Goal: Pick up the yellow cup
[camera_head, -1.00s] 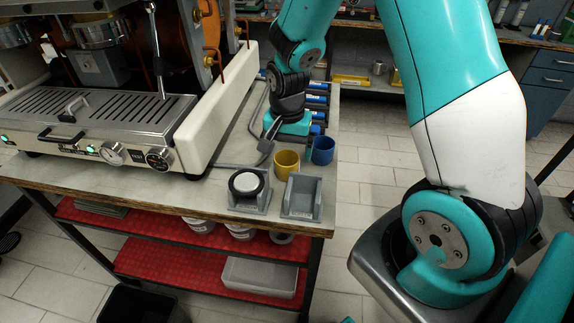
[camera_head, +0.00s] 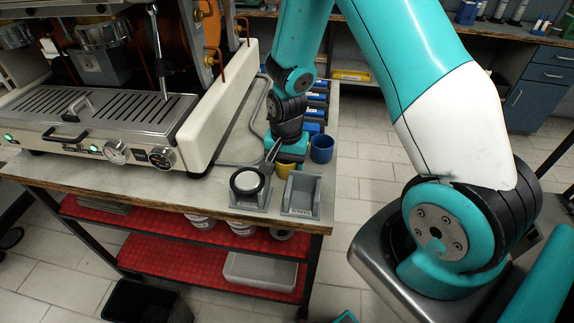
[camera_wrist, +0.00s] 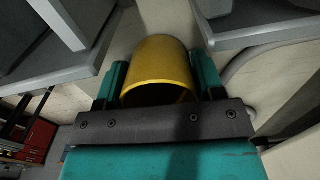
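The yellow cup (camera_head: 284,170) stands on the counter, partly covered by my gripper (camera_head: 288,157) in the head view. In the wrist view the yellow cup (camera_wrist: 158,68) lies between the two teal fingers of my gripper (camera_wrist: 160,72). One finger is on each side, close to the cup wall. The fingers are spread about as wide as the cup, and I see no clear grip on it. The cup rests on the counter and is not lifted.
A blue cup (camera_head: 321,148) stands just right of my gripper. A grey holder with a round white-topped item (camera_head: 249,184) and an empty grey holder (camera_head: 301,196) stand in front. The espresso machine (camera_head: 110,115) fills the left of the counter.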

